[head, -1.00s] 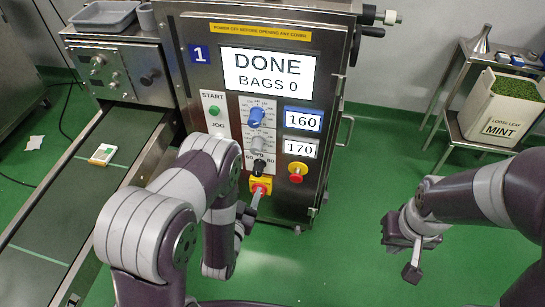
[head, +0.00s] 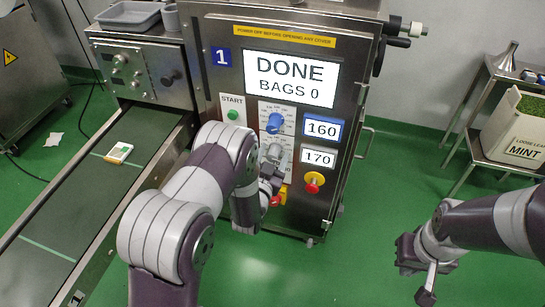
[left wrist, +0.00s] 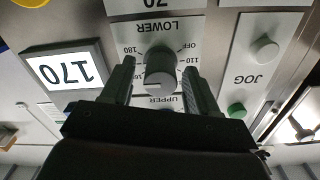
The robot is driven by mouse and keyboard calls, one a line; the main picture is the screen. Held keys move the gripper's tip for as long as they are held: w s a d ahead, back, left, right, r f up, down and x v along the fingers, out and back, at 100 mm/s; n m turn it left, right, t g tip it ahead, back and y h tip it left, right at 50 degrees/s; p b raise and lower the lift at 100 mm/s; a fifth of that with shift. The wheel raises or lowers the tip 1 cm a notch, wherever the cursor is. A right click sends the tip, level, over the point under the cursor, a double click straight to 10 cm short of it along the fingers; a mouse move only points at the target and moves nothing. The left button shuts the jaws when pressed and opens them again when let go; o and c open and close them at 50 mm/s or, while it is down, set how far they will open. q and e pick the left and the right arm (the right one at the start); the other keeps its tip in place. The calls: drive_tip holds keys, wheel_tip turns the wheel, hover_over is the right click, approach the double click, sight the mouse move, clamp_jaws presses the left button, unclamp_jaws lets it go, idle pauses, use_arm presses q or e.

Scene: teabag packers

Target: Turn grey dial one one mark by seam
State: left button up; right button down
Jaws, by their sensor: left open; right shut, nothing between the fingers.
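The grey dial (head: 274,152) of machine one is on the front panel, below the blue dial (head: 275,123). In the left wrist view, which shows the panel upside down, the grey dial (left wrist: 160,72) sits on a white scale marked LOWER. My left gripper (head: 273,170) is open, with one finger on each side of the grey dial; I cannot tell if they touch it. The display beside it (head: 317,158) reads 170; the blue dial's display (head: 322,129) reads 160. My right gripper (head: 426,294) is shut and empty, low at the right, away from the machine.
The screen (head: 290,80) reads DONE, BAGS 0. A green START button (head: 233,115) is left of the dials. A red stop button (head: 313,182) on yellow is at lower right. A conveyor (head: 80,195) runs at left with a small packet (head: 119,153).

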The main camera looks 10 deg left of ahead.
use_arm(q)
drive_tip(key=c, duration=1)
drive_tip(key=shift+n, duration=2.9)
drive_tip(key=shift+c, duration=0.2)
drive_tip(key=o, duration=1)
drive_tip(key=shift+o, duration=0.2)
